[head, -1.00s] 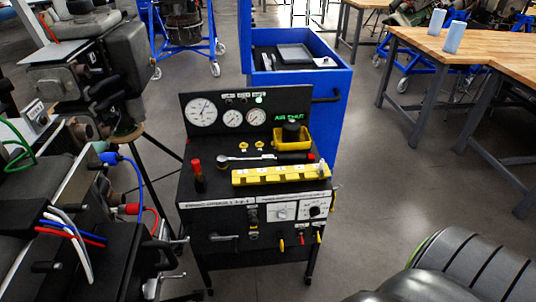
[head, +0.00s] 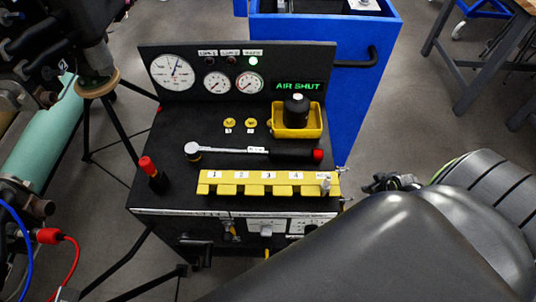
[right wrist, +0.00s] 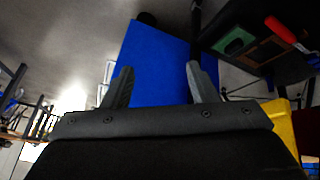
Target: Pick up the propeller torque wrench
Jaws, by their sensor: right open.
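The torque wrench (head: 232,150), with a chrome shaft, round ratchet head and black grip with a red end cap, lies flat across the black cart top (head: 180,127). Its head is at the left and its grip (head: 292,155) at the right. My right gripper (head: 380,184) is beside the cart's right edge, apart from the wrench and partly hidden by my arm. In the right wrist view its two fingers (right wrist: 161,67) are spread with nothing between them. The wrench is not clear in that view. My left gripper is not in view.
A yellow numbered rack (head: 262,178) lies in front of the wrench. A yellow tray (head: 310,130) with a black cylinder stands behind its grip. A red-topped black post (head: 150,172) is at the left. Gauges line the back panel (head: 285,60). A blue cabinet (head: 345,110) stands behind.

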